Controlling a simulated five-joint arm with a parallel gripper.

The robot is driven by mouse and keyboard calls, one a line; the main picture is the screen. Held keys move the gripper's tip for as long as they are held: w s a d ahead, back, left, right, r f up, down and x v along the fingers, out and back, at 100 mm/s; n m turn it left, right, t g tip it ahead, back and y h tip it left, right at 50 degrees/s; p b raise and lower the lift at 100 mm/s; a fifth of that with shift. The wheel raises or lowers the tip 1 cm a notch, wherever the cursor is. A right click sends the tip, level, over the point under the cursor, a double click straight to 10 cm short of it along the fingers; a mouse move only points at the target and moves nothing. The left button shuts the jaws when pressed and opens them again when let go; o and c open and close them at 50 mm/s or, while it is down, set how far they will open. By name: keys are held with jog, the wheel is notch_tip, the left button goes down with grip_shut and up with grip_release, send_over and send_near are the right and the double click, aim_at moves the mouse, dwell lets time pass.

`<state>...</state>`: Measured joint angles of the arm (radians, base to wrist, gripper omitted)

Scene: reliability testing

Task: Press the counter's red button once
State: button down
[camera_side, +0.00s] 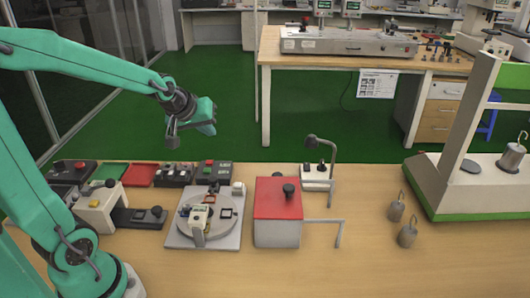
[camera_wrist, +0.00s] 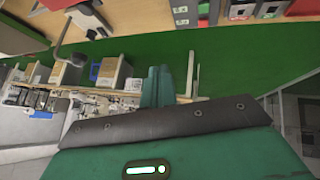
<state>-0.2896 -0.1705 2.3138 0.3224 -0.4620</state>
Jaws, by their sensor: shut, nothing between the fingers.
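My gripper (camera_side: 204,115) is shut and empty, in the air above the back of the workbench and apart from everything on it. Its two teal fingers (camera_wrist: 157,88) show pressed together in the wrist view. Two possible red buttons show in the side view: one on a black box (camera_side: 79,165) at the far left, and a small one on a dark box (camera_side: 209,163) below my gripper. I cannot tell which unit is the counter; no counter display is readable.
A turntable fixture (camera_side: 232,235) and a red-topped box (camera_side: 277,197) stand mid-bench, with a curved lamp-like post (camera_side: 331,152) behind. Hooked weights (camera_side: 408,236) and a tall white-and-green stand (camera_side: 460,205) are at right. The front of the wooden bench (camera_side: 330,275) is clear.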

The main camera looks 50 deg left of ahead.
aim_at(208, 164)
jog(key=w+a+f+n+y, duration=0.1)
jog(key=w+a+f+n, duration=0.1)
jog(key=a, duration=0.4)
jog(key=w+a+f+n+y, duration=0.1)
jog(key=w+a+f+n, duration=0.2)
jog(key=a+f, duration=0.2)
jog(key=shift+w+a+n+t, duration=0.35)
jog(key=shift+n+t, duration=0.05)
jog(key=shift+f, duration=0.2)
jog(key=shift+f, duration=4.25)
jog(key=shift+f, duration=0.8)
jog(key=shift+r, duration=0.8)
jog(key=shift+r, duration=0.1)
